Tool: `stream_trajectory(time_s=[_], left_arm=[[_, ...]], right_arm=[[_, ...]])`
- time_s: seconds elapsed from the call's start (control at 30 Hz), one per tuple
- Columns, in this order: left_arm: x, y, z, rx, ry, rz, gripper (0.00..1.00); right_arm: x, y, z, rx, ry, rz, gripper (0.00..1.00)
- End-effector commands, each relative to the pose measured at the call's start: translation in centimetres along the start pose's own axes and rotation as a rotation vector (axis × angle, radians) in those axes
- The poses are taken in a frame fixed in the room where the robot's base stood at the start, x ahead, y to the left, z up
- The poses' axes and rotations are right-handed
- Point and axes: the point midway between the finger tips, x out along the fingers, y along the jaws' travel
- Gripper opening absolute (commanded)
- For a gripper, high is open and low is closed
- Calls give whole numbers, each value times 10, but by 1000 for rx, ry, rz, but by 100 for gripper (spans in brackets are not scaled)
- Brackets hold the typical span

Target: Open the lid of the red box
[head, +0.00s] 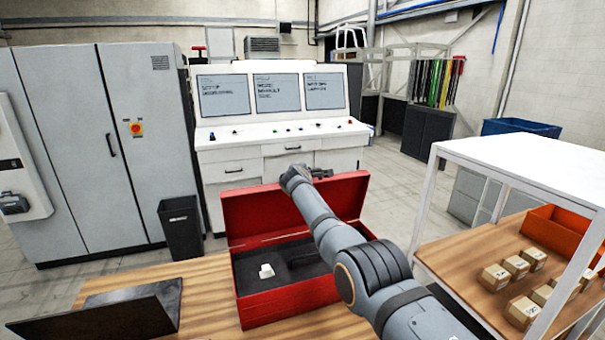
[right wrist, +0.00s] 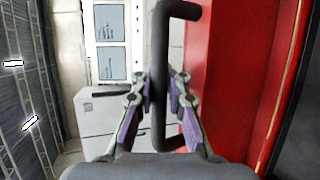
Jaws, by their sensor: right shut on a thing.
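The red box (head: 292,304) stands on the wooden table with its lid (head: 250,212) raised about upright along the back edge. The lid's red face (right wrist: 228,70) also fills the right of the right wrist view. A dark bar handle (right wrist: 160,50) stands out from the lid. My right gripper (right wrist: 161,88) is shut on this handle, with one finger on each side of the bar. In the head view my right arm reaches across the box, and the gripper (head: 320,172) is mostly hidden at the lid's top edge. My left gripper is not in view.
A small white object (head: 266,271) lies inside the box's dark interior. A black open case-like object (head: 110,318) lies on the table (head: 205,285) at left. A white-framed shelf (head: 530,165) with small cartons (head: 522,312) stands close at right. A white console (head: 270,140) stands behind.

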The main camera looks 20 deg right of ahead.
Motion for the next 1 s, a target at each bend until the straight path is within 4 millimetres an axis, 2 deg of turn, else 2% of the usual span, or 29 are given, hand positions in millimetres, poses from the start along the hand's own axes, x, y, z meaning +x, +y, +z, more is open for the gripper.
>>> stream_trajectory(time_s=[0.03, 0.47, 0.5, 0.67, 1.0], left_arm=[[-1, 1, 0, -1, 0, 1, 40], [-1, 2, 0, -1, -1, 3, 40], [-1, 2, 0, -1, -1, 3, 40], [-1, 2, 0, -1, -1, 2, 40], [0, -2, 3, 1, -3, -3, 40]], right_arm=[[-1, 6, 1, -1, -1, 6, 0], [-1, 5, 1, 0, 0, 5, 0], [-1, 5, 1, 0, 0, 5, 16], [-1, 4, 0, 0, 0, 3, 37], [-1, 2, 0, -1, 0, 0, 37]])
